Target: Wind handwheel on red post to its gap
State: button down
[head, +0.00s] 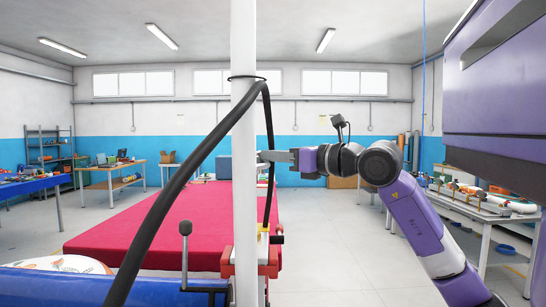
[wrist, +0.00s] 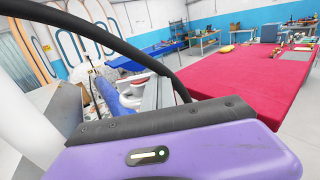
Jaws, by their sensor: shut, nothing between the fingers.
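I cannot make out a handwheel or a red post for certain in either view. A white upright post (head: 244,130) stands in the middle of the head view, with a red clamp-like fitting (head: 268,262) low on it. A dark lever with a round knob (head: 185,229) stands left of the post, above a blue roll (head: 60,285). My gripper (head: 266,156) is shut and empty, pointing left at mid-height beside the post; I cannot tell whether it touches it. In the wrist view its grey fingers (wrist: 158,92) show beyond the purple housing.
A thick black hose (head: 180,185) loops over the post and crosses the wrist view. A large red mat (head: 150,225) lies behind. A blue-topped table (head: 35,185) is at the left, a cluttered bench (head: 475,205) at the right. Grey floor (head: 335,240) is clear right of the post.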

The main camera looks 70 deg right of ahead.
jog(key=shift+w+d+n+y+b, duration=0.1)
jog(key=shift+d+n+y+b, duration=0.15)
jog(key=shift+n+y, duration=0.45)
